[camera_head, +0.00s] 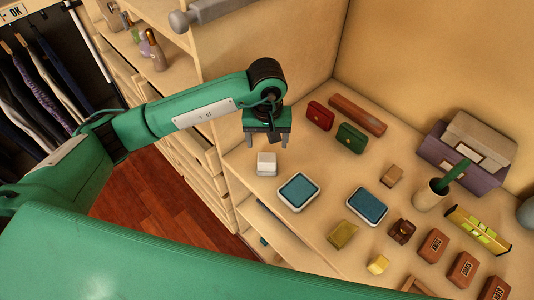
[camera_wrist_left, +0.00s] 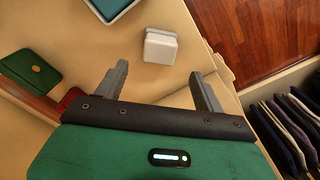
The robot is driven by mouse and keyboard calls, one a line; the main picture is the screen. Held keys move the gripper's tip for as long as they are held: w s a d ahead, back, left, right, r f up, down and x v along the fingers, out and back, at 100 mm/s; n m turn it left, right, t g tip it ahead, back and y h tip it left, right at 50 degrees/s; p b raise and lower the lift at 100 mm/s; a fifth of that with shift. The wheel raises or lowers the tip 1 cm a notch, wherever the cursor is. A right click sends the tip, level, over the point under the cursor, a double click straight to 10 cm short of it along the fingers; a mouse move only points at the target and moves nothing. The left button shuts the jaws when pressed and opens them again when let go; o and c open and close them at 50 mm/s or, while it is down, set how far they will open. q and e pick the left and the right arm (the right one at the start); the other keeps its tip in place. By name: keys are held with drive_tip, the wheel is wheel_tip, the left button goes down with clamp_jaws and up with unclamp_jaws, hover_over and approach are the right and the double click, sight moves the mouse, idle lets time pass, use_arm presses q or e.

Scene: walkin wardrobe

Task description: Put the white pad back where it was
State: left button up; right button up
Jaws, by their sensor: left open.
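The white pad (camera_head: 266,164) is a small white block on the wooden shelf top, near its left front edge. It also shows in the left wrist view (camera_wrist_left: 160,47), just beyond the fingertips. My left gripper (camera_head: 267,142) is open and empty, pointing down a little behind and above the pad in the head view. In the left wrist view the two fingers (camera_wrist_left: 158,80) are spread apart, with the pad beyond the gap between them. The pad is not between the fingers. My right gripper is not in view.
Two blue-topped white trays (camera_head: 298,191) (camera_head: 367,205) lie right of the pad. Green (camera_head: 351,138) and red (camera_head: 320,116) boxes and a long brown box (camera_head: 357,115) lie behind. Brown blocks, a cup (camera_head: 430,195) and a purple box crowd the right. Hanging clothes (camera_head: 45,95) are left.

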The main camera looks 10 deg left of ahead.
use_arm(q)
drive_tip(key=shift+r+b, duration=0.4)
drive_tip(key=shift+r, duration=1.2)
